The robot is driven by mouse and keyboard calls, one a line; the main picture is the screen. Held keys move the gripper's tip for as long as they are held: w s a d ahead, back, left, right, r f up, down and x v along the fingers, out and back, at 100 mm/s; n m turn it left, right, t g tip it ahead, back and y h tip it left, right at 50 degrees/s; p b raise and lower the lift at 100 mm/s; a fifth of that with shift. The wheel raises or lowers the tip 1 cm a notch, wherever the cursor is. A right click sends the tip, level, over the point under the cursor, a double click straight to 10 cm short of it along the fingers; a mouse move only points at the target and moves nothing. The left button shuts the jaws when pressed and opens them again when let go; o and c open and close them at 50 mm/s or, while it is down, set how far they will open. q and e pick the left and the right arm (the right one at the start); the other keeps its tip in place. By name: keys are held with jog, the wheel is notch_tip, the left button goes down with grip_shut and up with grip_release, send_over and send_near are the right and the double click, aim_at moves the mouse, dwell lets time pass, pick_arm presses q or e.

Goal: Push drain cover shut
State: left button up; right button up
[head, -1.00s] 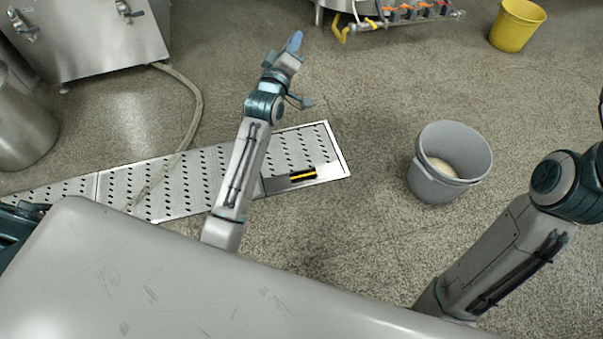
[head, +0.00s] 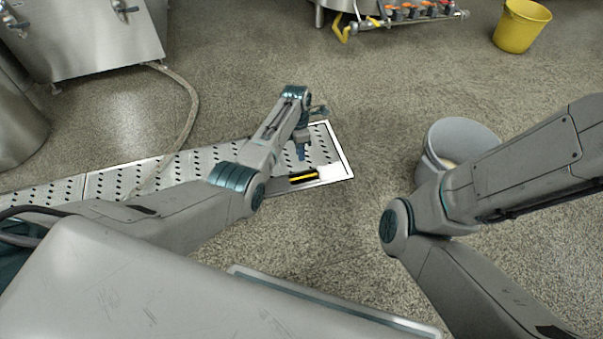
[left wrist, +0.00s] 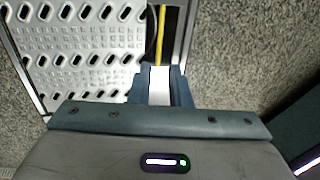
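The drain cover (head: 215,160) is a perforated metal plate set in the floor, in a pale metal frame. Near its right end, along the front edge, a narrow dark gap with a yellow-and-black strip (head: 303,177) shows. The yellow strip (left wrist: 160,30) also shows at the top of the left wrist view, between perforated plate and frame edge. My left gripper (head: 301,153) points down over the right end of the cover, just behind the gap. In the left wrist view its blue fingers (left wrist: 160,85) stand apart, with bright metal between them. Contact cannot be told. My right gripper is out of view.
A grey bucket (head: 478,135) stands right of the drain, partly hidden by my right arm. A hose (head: 190,110) runs across the cover's left part. A yellow bucket (head: 521,27) and steel machines stand farther back.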

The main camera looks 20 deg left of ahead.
pick_arm(q)
notch_tip(320, 180, down, 10)
jog(key=s+d+b, duration=0.1)
jog(key=b, duration=0.5)
jog(key=shift+s+r, duration=0.25)
jog(key=shift+c, duration=0.5)
grip_shut()
